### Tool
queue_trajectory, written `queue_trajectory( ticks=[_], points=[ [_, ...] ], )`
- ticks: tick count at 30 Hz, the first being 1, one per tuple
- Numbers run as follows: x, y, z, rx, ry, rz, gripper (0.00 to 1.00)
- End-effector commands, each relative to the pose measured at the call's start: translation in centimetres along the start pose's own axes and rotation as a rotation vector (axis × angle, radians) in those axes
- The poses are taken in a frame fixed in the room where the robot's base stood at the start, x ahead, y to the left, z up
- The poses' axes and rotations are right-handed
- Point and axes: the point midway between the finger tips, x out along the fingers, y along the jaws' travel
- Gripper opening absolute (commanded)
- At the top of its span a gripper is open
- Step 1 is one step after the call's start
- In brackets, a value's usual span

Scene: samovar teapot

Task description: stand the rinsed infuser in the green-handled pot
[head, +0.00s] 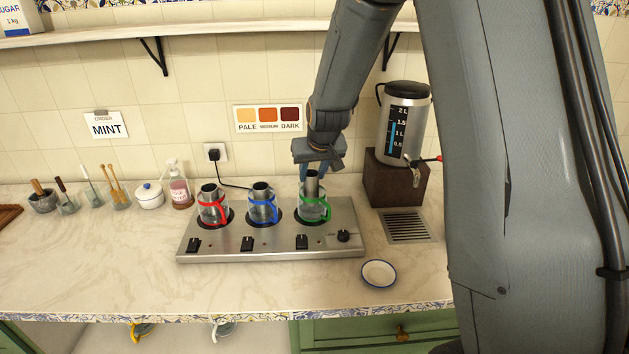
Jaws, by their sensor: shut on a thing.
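The green-handled pot (315,211) is a clear pot on the right ring of the steel warmer (345,240). My gripper (316,172) is directly above this pot, pointing down, with its blue fingers at the pot's mouth. It is shut on the infuser (312,186), a grey metal cylinder. The infuser is upright, its top between the fingers and its lower part within the outline of the green-handled pot. I cannot tell whether it touches the pot's bottom. The red-handled pot (209,211) and the blue-handled pot (260,211) stand to the left, each with a grey cylinder in it.
A water urn (406,125) on a brown block (396,183) stands close right of the gripper, its tap above a drain grate (407,227). A white dish (379,273) lies in front. A shelf (200,32) runs above. The counter's front left is clear.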

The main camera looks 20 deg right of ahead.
Motion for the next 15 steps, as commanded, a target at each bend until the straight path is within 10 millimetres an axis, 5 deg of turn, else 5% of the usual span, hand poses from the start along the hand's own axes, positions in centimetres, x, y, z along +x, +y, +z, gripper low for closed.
queue_trajectory(
  ticks=[6,15],
  points=[
    [2.4,0.2,1.5,0.002,-0.003,0.002,0.00],
    [2.6,0.3,1.6,0.004,-0.001,0.003,0.00]
  ],
)
